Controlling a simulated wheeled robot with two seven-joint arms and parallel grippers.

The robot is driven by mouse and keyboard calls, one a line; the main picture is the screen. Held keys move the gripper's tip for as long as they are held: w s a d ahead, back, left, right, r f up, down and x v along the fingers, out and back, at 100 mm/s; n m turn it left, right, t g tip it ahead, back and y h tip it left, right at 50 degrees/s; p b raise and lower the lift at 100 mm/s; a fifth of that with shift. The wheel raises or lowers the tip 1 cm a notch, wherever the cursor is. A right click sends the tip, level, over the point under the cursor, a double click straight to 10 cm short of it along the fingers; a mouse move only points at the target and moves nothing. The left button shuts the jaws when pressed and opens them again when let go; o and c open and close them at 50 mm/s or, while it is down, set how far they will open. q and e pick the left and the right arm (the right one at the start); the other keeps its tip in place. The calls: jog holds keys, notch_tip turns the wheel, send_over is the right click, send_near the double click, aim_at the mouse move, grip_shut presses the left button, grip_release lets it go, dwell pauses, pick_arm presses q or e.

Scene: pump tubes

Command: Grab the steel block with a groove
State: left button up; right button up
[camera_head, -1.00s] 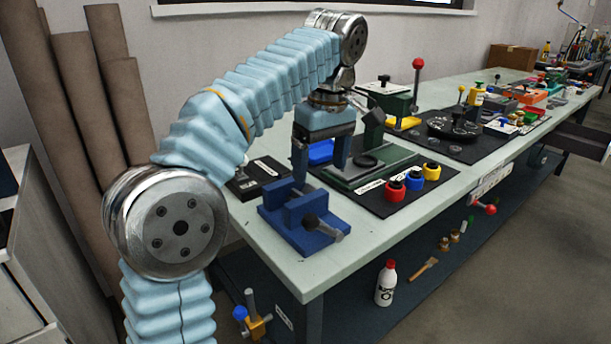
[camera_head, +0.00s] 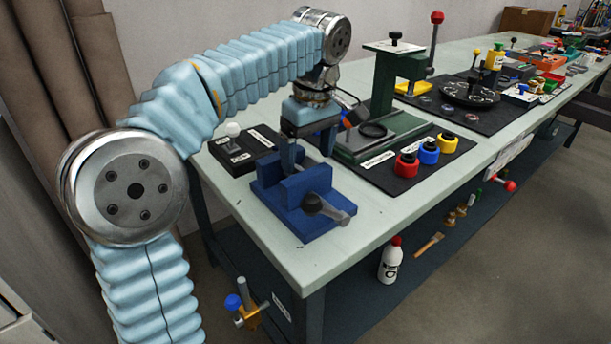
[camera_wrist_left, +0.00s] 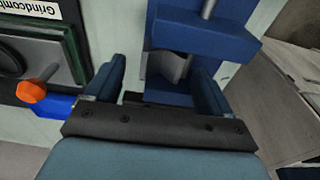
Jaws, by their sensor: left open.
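A small grey metal piece (camera_wrist_left: 175,65), apparently the steel block with a groove, sits at the blue vise (camera_wrist_left: 205,40) in the left wrist view. It lies between and just beyond my left fingers, and part of it is hidden. In the head view the blue vise (camera_head: 305,212) stands at the table's near corner, its grey handle to the front. My left gripper (camera_head: 307,150) hangs down over the vise's back side. In the left wrist view the left gripper (camera_wrist_left: 160,75) is open, fingers apart, with nothing clearly held. My right gripper is not in view.
A black labelled box (camera_head: 238,155) stands left of the vise. A green press (camera_head: 385,105) stands behind it. The table's front edge is close to the vise.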

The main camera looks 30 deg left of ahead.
aim_at(306, 164)
pick_arm(q)
jog(key=f, duration=0.3)
jog(key=shift+a+f, duration=0.25)
jog(key=shift+a, duration=0.05)
jog(key=shift+r, duration=0.1)
jog(key=c, duration=1.5)
jog(key=shift+o, duration=0.2)
